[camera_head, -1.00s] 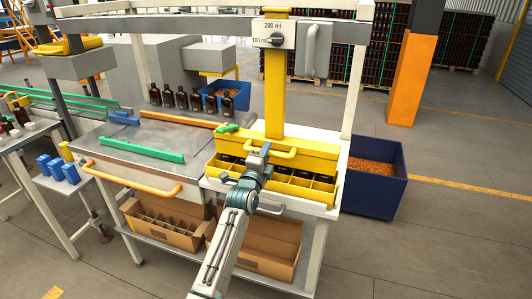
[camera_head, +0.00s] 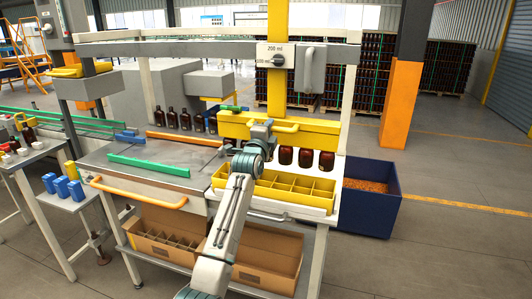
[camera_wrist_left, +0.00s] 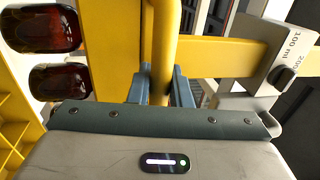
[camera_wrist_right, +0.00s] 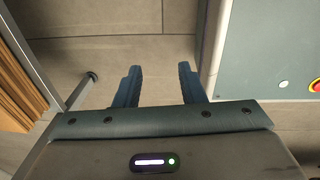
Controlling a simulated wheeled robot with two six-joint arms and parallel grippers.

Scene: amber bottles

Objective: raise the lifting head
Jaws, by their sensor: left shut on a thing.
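The yellow lifting head (camera_head: 325,134) is up on its yellow column, with amber bottles (camera_head: 305,158) showing below it. The bottles also show in the left wrist view (camera_wrist_left: 52,30). Below them is the yellow divided crate (camera_head: 291,197), with empty compartments visible. My left gripper (camera_head: 268,127) is shut on the head's yellow handle (camera_head: 290,129); in the left wrist view the handle bar (camera_wrist_left: 161,40) runs between the fingers. My right gripper (camera_wrist_right: 159,78) is open and empty over the floor, in the right wrist view only.
Cardboard boxes (camera_head: 267,262) lie on the lower shelf. A blue bin (camera_head: 370,210) stands at right; floor beyond it is clear.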

